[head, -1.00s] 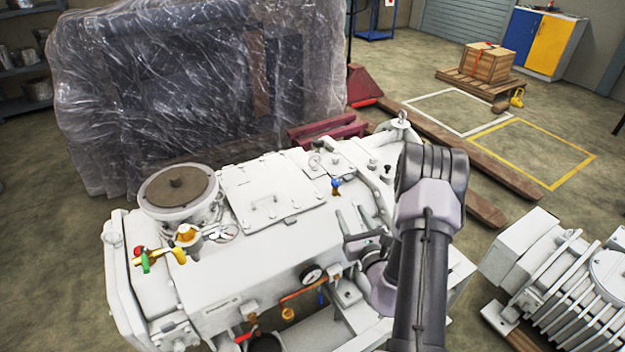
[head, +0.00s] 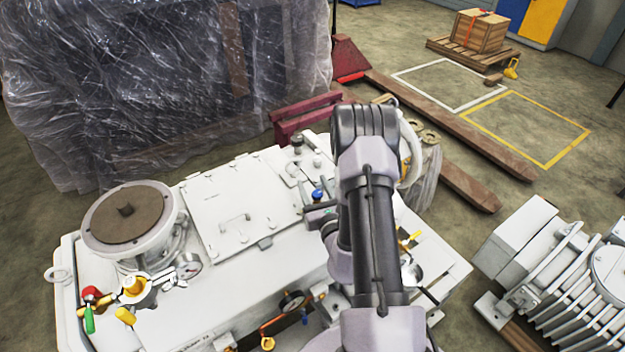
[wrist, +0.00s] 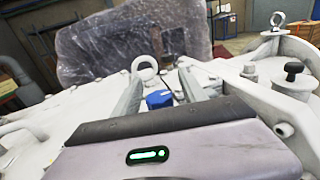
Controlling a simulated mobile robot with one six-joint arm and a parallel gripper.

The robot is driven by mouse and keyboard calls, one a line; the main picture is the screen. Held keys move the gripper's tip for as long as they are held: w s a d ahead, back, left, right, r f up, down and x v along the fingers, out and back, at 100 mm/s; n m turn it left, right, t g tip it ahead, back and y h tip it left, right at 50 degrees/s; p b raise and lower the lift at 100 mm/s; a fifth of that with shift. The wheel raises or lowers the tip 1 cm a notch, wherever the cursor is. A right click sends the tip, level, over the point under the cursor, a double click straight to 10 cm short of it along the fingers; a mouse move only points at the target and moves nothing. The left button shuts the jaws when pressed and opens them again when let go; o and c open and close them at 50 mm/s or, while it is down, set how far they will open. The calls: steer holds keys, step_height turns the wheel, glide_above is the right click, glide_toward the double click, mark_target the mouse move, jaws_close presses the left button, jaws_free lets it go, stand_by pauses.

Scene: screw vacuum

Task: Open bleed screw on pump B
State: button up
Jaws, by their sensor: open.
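The white pump (head: 255,280) fills the lower middle of the head view; its lettering is too small to read surely. A blue-topped knob (head: 317,195) stands on its top, right of the flat cover. It also shows in the wrist view (wrist: 159,98), framed between my finger outlines. My gripper (head: 308,209) is open and empty, close beside this knob in the head view. In the wrist view my gripper (wrist: 160,80) has its fingers apart, with the knob visible beyond the palm. Whether the fingers surround it cannot be told. I cannot tell which fitting is the bleed screw.
A black knob (wrist: 293,70) and a lifting eye (wrist: 278,20) stand right in the wrist view. A plastic-wrapped crate (head: 165,90) stands behind. Another white machine (head: 560,270) is at right.

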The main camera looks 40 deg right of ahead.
steer(key=shift+s+a, duration=0.1)
steer(key=shift+c, duration=0.4)
jaws_close()
